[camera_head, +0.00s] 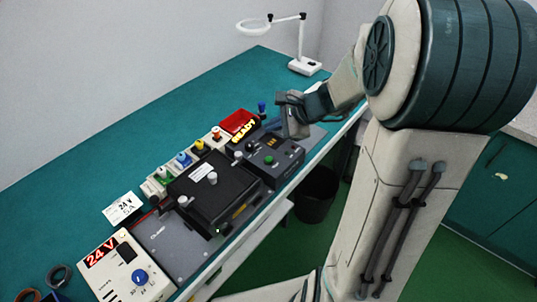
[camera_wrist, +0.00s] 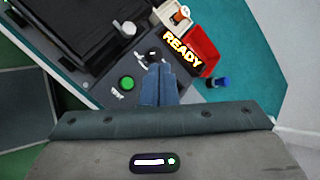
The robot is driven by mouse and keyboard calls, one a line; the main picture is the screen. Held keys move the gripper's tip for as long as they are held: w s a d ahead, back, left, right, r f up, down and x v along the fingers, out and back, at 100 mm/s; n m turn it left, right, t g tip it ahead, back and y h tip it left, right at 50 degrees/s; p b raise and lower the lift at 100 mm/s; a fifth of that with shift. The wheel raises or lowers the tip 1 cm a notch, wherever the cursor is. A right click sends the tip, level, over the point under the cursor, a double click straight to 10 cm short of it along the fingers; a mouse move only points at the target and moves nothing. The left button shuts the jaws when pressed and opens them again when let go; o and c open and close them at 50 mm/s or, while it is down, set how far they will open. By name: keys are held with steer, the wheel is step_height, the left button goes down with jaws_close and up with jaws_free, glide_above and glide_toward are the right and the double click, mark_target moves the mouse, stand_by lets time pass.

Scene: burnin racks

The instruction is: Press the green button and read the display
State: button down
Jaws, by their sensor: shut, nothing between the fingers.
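The green button (camera_head: 269,160) sits on the dark control box at the right end of the black test fixture. In the wrist view the green button (camera_wrist: 127,83) has a "TEST" label below it and lies left of my fingers. The display (camera_wrist: 183,51) shows "READY" in lit yellow letters; it also shows in the head view (camera_head: 243,131). My gripper (camera_wrist: 158,68) is shut and empty, above the control box between button and display. In the head view my gripper (camera_head: 272,127) is beyond the button, with a gap that is hard to judge.
A black fixture (camera_head: 216,187) with knobs fills the bench middle. A power supply (camera_head: 134,268) reading 24 V stands front left. Several coloured buttons or plugs line the back, beside a red bin (camera_wrist: 202,48). A magnifier lamp (camera_head: 304,66) stands far off. The rear bench is clear.

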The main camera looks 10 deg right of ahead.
steer(key=shift+f, duration=0.1)
steer(key=b, duration=0.6)
glide_above(272, 160)
step_height(272, 160, down, 8)
steer(key=shift+w+d+r, duration=0.1)
steer(key=shift+r, duration=0.15)
steer(key=shift+f+b, duration=0.6)
steer(key=shift+b, duration=0.05)
stand_by(1.1)
steer(key=shift+f+b, duration=0.4)
steer(key=shift+b, duration=0.15)
steer(key=shift+f+b, duration=0.4)
stand_by(0.6)
steer(key=shift+r, duration=0.1)
steer(key=shift+r+p, duration=0.6)
steer(key=shift+r, duration=0.15)
